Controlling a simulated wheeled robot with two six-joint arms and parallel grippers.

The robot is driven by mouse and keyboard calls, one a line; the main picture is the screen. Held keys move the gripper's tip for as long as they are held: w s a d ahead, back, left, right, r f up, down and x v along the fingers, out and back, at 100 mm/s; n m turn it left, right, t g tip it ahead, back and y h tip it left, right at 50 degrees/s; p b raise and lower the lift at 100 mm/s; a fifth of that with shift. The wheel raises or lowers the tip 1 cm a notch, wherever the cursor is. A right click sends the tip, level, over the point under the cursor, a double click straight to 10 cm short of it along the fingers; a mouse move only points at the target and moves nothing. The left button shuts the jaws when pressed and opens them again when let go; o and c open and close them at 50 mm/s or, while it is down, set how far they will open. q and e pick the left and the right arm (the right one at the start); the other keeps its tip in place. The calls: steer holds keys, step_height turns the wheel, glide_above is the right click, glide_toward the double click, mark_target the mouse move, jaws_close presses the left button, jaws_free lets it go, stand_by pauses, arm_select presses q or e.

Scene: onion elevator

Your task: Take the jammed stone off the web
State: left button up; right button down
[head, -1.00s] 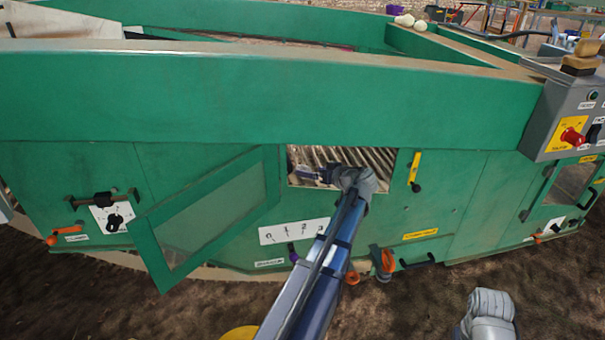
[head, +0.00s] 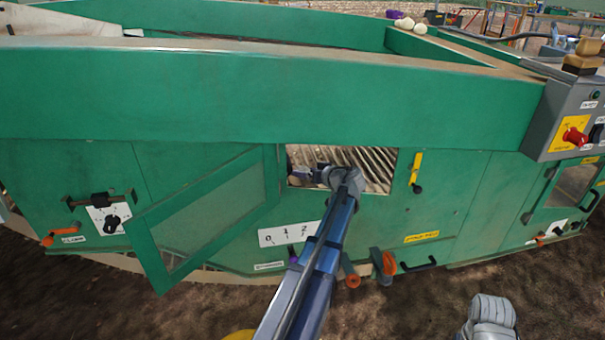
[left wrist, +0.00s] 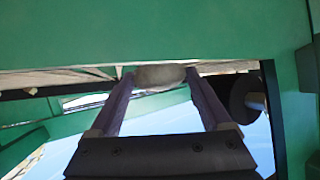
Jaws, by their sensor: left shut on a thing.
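The web (head: 372,166), a row of slanted pale bars, shows through an open hatch in the green machine side. My left gripper (head: 303,175) reaches into this hatch, at its left part in front of the bars. In the left wrist view the two purple fingers of my left gripper (left wrist: 160,76) are shut on a rounded grey-beige stone (left wrist: 160,74), held between the fingertips. In the head view the stone is too small and covered to make out clearly. I cannot tell whether it still touches the bars.
The mesh door (head: 205,215) hangs open, tilted, left of the hatch. A yellow handle (head: 415,166) is just right of it. Below are a numbered scale plate (head: 288,233) and orange-ended levers (head: 388,263). The grey control box (head: 575,115) stands at the right.

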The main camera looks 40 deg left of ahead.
arm_select(q)
steer(key=c, duration=0.7)
steer(key=shift+r+p, duration=0.45)
steer(key=shift+p, duration=0.05)
steer(key=shift+r+p, duration=0.4)
steer(key=shift+r, duration=0.05)
steer(key=s+d, duration=0.1)
steer(key=d, duration=0.5)
steer(key=s+d, duration=0.1)
steer(key=d, duration=0.4)
steer(key=s+d, duration=0.1)
steer(key=d, duration=0.5)
steer(key=shift+s+d+f, duration=0.15)
steer(key=shift+s+d, duration=0.15)
steer(key=shift+s, duration=0.1)
